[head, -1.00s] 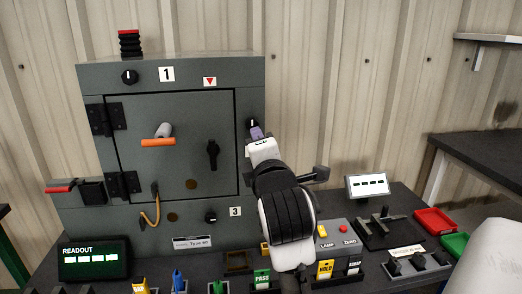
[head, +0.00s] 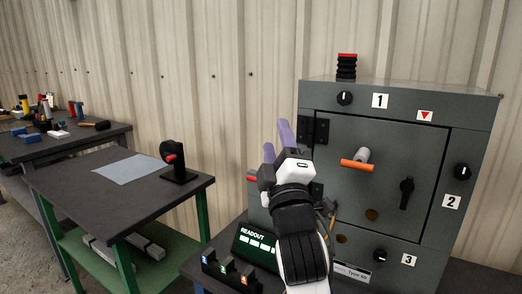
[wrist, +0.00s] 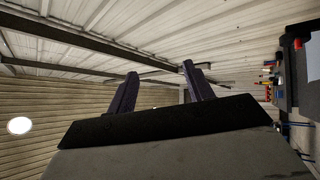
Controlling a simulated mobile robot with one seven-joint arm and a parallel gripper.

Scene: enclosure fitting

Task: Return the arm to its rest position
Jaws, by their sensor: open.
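My gripper (head: 278,140) is raised in front of the left side of the grey enclosure (head: 400,225) in the head view. Its two purple fingers point up and stand apart with nothing between them. In the wrist view the gripper (wrist: 158,92) also shows open and empty, facing the ceiling and wall. The enclosure door is shut, with an orange-ended handle (head: 358,162) and a black latch (head: 406,192) on it. My arm hides part of the enclosure's lower left side.
A side table (head: 70,196) holds a grey-blue sheet (head: 127,168) and a black stand (head: 178,165). A further bench (head: 60,147) carries several tools. Space above the side table is free.

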